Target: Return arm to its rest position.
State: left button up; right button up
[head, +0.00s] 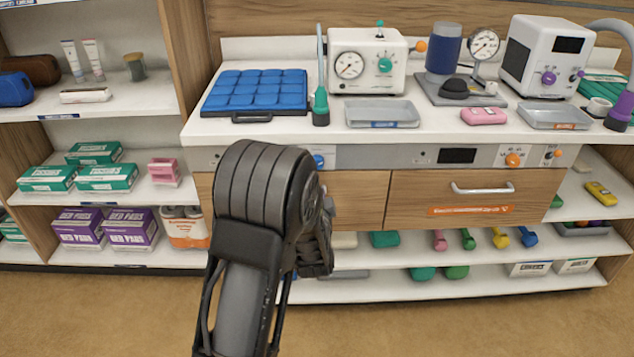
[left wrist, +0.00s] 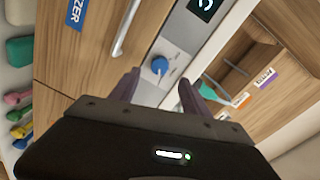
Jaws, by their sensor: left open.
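My left arm (head: 262,195) rises from the bottom of the head view, bent in front of the cabinet, and hides part of the left drawer front. Its gripper fingers cannot be made out in the head view. In the left wrist view my left gripper (left wrist: 158,92) is open, with its two dark fingers apart and nothing seen between them but the cabinet front. A blue knob (left wrist: 160,65) on the grey panel shows just beyond the fingertips. The same knob (head: 318,161) shows beside my arm in the head view. My right gripper is in neither view.
The white counter (head: 440,130) carries a blue pad (head: 255,92), a gauge box (head: 367,62), trays and other devices. A drawer handle (head: 482,188) juts out at the right. Stocked shelves (head: 95,110) stand at the left. The brown floor (head: 480,325) in front looks clear.

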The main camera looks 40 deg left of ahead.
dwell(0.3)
pick_arm(q)
jog(key=s+d+f+n+g+h+p, duration=0.2)
jog(key=s+d+f+n+g+h, duration=0.15)
jog(key=d+f, duration=0.65)
jog(key=s+d+f+n+g+h+p, duration=0.1)
jog(key=s+d+f+n+g+h, duration=0.25)
jog(key=d+f, duration=0.65)
jog(key=s+d+f+n+g+h+p, duration=0.1)
jog(key=s+d+f+g+h+p, duration=0.1)
jog(key=s+d, duration=0.7)
jog(key=s+d+f+n+g+h+p, duration=0.1)
jog(key=s+d+g+h+p, duration=0.3)
jog(key=s+d, duration=0.4)
jog(key=s+f+h+p, duration=0.1)
jog(key=s, duration=0.5)
jog(key=shift+s+d, duration=0.25)
jog(key=shift+d, duration=0.1)
jog(key=shift+f, duration=0.1)
